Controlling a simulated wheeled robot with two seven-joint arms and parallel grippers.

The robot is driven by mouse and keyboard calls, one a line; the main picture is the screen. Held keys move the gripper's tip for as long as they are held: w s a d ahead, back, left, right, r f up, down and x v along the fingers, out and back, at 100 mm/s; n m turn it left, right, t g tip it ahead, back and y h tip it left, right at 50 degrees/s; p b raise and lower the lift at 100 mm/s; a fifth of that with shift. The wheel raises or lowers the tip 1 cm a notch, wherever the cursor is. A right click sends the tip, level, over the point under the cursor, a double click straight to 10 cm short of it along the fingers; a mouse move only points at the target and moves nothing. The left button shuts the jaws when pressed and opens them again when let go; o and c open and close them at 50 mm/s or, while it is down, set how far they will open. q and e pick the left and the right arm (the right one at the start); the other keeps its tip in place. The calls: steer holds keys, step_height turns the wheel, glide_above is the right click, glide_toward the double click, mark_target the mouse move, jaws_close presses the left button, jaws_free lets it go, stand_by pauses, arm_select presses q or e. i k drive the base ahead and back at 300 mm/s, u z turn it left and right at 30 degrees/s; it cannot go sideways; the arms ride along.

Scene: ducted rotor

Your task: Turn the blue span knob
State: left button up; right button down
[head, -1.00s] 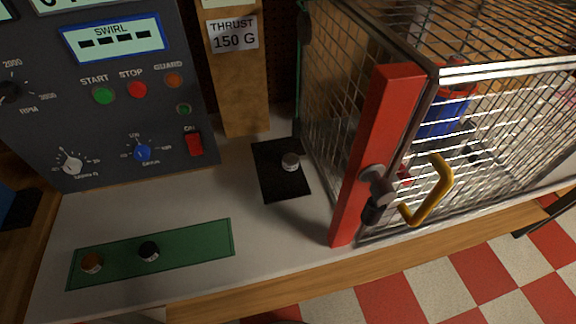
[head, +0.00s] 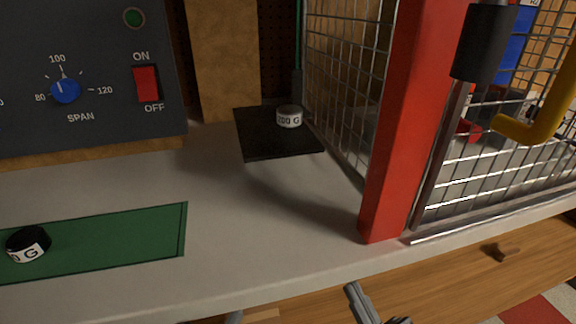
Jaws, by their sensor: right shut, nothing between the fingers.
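The blue span knob (head: 65,90) is on the dark control panel (head: 110,55) at the upper left. Its scale reads 80, 100 and 120, with SPAN printed below. Its pointer is small and seems to point up and left, between 80 and 100. My right gripper (head: 355,290) shows at the bottom edge, right of centre, in front of the bench. It is shut and empty, well away from the knob. Most of it is cut off by the frame.
A red ON/OFF switch (head: 146,84) is right of the knob. A green mat (head: 110,248) with a black weight (head: 28,244) lies below the panel. A 200 G weight (head: 289,116) sits on a black pad (head: 262,138). A red post (head: 405,120) and wire cage stand right.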

mark_target(66, 90)
steer(key=u, duration=1.3)
